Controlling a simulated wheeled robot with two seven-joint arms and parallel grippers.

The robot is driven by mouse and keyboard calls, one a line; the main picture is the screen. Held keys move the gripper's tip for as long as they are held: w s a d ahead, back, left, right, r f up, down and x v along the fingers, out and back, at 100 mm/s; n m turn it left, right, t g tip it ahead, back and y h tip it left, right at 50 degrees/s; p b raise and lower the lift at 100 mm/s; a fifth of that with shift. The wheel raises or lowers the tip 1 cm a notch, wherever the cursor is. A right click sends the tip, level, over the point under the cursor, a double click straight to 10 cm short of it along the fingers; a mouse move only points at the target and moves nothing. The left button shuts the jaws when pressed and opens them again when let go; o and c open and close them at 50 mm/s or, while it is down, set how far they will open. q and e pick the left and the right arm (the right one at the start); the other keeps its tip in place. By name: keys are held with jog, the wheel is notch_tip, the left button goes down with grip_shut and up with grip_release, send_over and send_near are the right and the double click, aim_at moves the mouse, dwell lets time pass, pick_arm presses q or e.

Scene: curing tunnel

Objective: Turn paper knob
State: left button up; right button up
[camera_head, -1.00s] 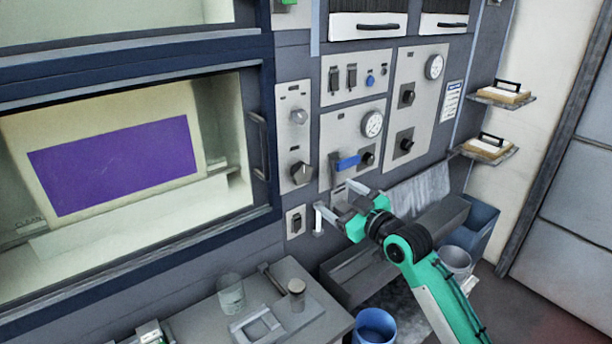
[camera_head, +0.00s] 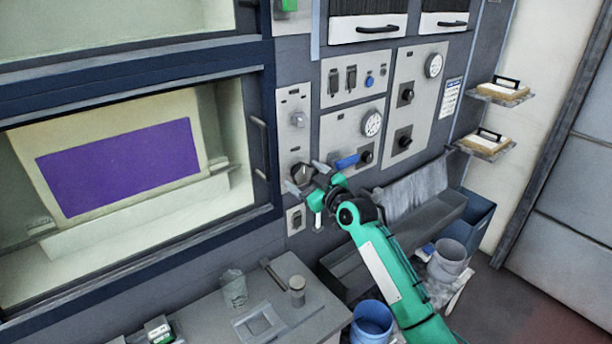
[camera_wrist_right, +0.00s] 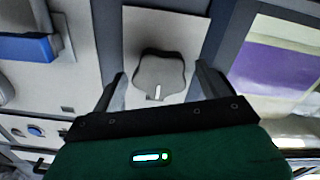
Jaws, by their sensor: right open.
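A dark lobed knob (camera_head: 300,172) sits on the grey panel just right of the large window. In the right wrist view, the knob (camera_wrist_right: 160,76) is grey with a short white mark at its lower edge. My right gripper (camera_head: 306,177) is open at this knob. In the wrist view its fingers (camera_wrist_right: 160,82) stand on either side of the knob, with a visible gap on each side. Whether the fingertips reach past the knob's face cannot be told. A paler knob (camera_head: 298,118) is higher on the same panel. My left gripper is not in view.
A blue lever (camera_head: 347,161) sticks out close to the right of my gripper; it also shows in the wrist view (camera_wrist_right: 25,47). The window's dark handle (camera_head: 259,147) is to the left. A bench (camera_head: 215,318) with a cup lies below.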

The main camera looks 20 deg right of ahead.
jog(key=c, duration=1)
jog(key=shift+m, duration=0.3)
jog(key=m+p, duration=0.1)
jog(key=m, duration=0.5)
jog(key=shift+r, duration=0.1)
jog(key=m+p, duration=0.1)
jog(key=m, duration=0.2)
jog(key=shift+m, duration=0.4)
jog(key=shift+m+p, duration=0.6)
jog(key=shift+m, duration=1)
